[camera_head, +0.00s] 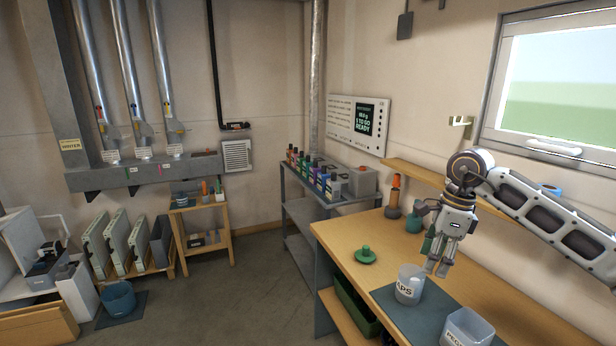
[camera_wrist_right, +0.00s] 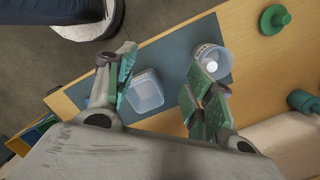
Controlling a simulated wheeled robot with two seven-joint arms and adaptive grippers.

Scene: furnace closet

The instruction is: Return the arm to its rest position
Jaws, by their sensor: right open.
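My right arm comes in from the right in the head view. Its gripper (camera_head: 437,268) hangs fingers down above the wooden bench (camera_head: 345,240). In the right wrist view the fingers of the same gripper (camera_wrist_right: 162,88) are spread apart with nothing between them. A cup labelled "APS" (camera_head: 409,286) stands on the dark mat just left of and below the fingertips; the label's start is cut off by its curve. The cup also shows in the wrist view (camera_wrist_right: 213,60), with a small white item inside. My left gripper is not in view.
A clear labelled bin (camera_head: 467,328) stands on the dark mat (camera_head: 388,299). A green knobbed lid (camera_head: 366,255) lies on bare wood. The window (camera_head: 555,85) is behind the arm.

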